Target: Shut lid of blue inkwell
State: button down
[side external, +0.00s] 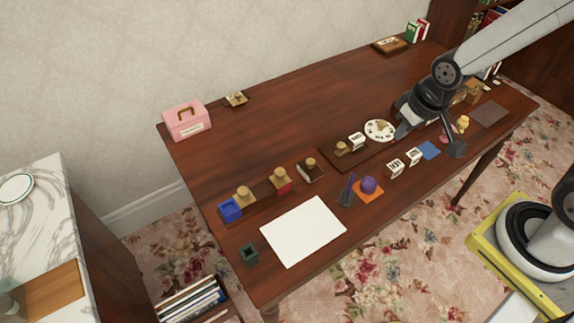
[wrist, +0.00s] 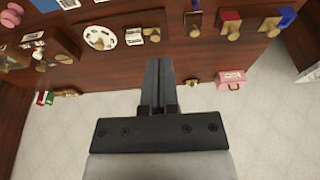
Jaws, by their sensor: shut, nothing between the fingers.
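The blue inkwell (side external: 230,210) stands at the left front part of the desk, on the left end of a dark wooden strip. Its top looks open, with a darker hollow showing. A brass knob piece (side external: 244,195) is right beside it; whether it is joined to the lid is too small to tell. In the wrist view the blue inkwell (wrist: 287,17) is at the top right, with the brass knob (wrist: 270,27) to its left. My gripper (wrist: 159,75) is shut and empty, above the desk's right half, far from the inkwell.
A red inkwell (side external: 282,185) and a dark one (side external: 310,171) stand to the right of the blue one. White paper (side external: 303,231) lies in front. A white dial (side external: 380,130) is near my gripper. A pink box (side external: 187,122) sits at the back left. The desk's back middle is clear.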

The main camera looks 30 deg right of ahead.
aim_at(244, 194)
jog(key=w+a+f+t+y, duration=0.1)
jog(key=w+a+f+y, duration=0.1)
jog(key=w+a+f, duration=0.3)
jog(key=w+a+f+m+t+y, duration=0.1)
jog(key=w+a+f, duration=0.4)
jog(key=a, duration=0.7)
jog(key=shift+w+a+f+m+t+y, duration=0.3)
jog(key=shift+a+f+t+y, duration=0.15)
jog(key=shift+f+y, duration=0.25)
jog(key=shift+w+f, duration=0.1)
jog(key=x, duration=0.9)
jog(key=shift+w+a+f, duration=0.1)
jog(key=shift+w+f, duration=0.05)
jog(key=shift+f, duration=0.1)
jog(key=shift+w+a, duration=0.15)
jog(key=shift+a, duration=0.35)
jog(key=shift+w+a, duration=0.15)
jog(key=shift+a, duration=0.4)
jog(key=shift+w+a, duration=0.25)
jog(key=shift+a, duration=0.65)
